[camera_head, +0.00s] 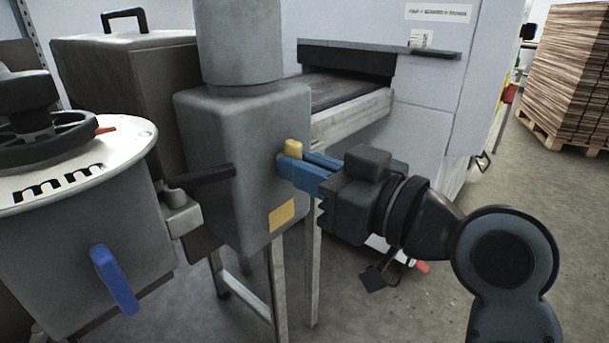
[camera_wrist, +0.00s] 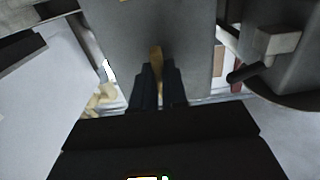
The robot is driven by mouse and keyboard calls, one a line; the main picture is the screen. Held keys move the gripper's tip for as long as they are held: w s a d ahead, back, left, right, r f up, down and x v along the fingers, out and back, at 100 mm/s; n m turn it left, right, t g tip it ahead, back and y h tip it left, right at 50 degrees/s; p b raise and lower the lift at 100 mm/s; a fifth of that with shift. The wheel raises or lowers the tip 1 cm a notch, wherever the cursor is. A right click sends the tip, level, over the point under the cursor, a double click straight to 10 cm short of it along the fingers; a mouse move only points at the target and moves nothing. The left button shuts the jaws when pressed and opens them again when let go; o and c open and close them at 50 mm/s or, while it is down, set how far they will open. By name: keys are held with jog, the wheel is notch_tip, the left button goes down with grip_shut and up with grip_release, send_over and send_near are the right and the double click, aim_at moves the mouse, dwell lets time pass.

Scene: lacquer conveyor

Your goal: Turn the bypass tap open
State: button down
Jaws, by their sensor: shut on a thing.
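A small yellow tap handle (camera_head: 293,147) sticks out from the right side of the grey box-shaped housing (camera_head: 222,125). My gripper (camera_head: 291,166) reaches in from the right, with its blue fingers at the handle. In the wrist view the handle (camera_wrist: 156,60) stands upright between the dark fingers of my gripper (camera_wrist: 158,88), which are shut on it. The handle's lower part and its mount are hidden by the fingers. No marking shows which tap this is, and I cannot tell its turn angle.
A black lever (camera_head: 200,177) projects left from the housing. A blue handle (camera_head: 115,280) and a black handwheel (camera_head: 45,135) belong to the grey unit at left. The conveyor (camera_head: 350,115) runs behind. Stacked boards (camera_head: 570,70) stand far right; floor there is clear.

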jog(key=shift+f, duration=0.1)
dwell(0.4)
jog(key=c, duration=1.2)
grip_release()
jog(key=shift+o, duration=0.2)
jog(key=shift+d, duration=0.1)
jog(key=v, duration=0.7)
jog(key=shift+s+d, duration=0.25)
